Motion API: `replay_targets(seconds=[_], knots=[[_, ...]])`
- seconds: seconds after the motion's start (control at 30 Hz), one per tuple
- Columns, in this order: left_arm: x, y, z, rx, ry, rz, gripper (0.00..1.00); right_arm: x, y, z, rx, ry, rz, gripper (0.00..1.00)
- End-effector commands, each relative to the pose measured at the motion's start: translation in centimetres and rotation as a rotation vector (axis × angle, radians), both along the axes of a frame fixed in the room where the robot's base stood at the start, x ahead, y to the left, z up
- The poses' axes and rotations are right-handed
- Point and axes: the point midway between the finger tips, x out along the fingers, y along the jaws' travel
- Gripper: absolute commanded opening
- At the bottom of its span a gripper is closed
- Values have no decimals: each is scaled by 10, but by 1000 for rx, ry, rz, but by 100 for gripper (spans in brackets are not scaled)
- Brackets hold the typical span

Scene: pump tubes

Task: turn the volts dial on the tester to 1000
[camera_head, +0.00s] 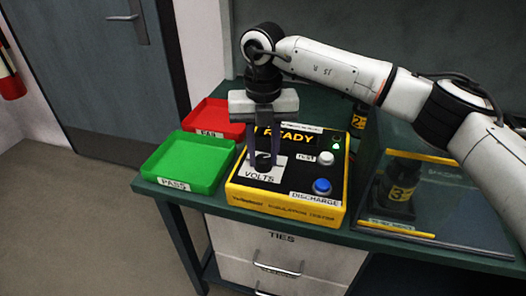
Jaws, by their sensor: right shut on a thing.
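The yellow and black insulation tester (290,205) sits on the dark green bench. Its black volts dial (263,160) stands on a white plate near the tester's left side, above the VOLTS label. My right gripper (264,158) points down from above with its fingers around the dial, shut on it. The fingers partly hide the dial, and its pointer and scale are too small to read. The display reads READY and a green light (336,146) is lit. My left gripper is not in view.
A green PASS tray (187,188) and a red tray (207,104) stand left of the tester. A white TEST button (326,158) and blue DISCHARGE button (322,186) are right of the dial. A clear enclosure (455,205) with a dark numbered object stands at right.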

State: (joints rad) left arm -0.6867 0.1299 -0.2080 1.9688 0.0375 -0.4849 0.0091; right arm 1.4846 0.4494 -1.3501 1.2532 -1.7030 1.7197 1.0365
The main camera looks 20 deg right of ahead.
Motion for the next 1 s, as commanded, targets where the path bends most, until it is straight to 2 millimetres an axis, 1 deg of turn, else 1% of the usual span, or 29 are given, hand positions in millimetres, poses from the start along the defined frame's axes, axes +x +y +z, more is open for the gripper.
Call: replay_targets(seconds=[0.13, 0.3, 0.87, 0.9, 1.0], knots=[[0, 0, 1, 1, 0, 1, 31, 0, 0, 1, 0, 0, -77, 5], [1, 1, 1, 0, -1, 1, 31, 0, 0, 0, 0, 0, -133, 5], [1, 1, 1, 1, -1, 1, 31, 0, 0, 0, 0, 0, -165, 5], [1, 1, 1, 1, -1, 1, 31, 0, 0, 0, 0, 0, -165, 31], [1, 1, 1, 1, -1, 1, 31, 0, 0, 0, 0, 0, -164, 46]])
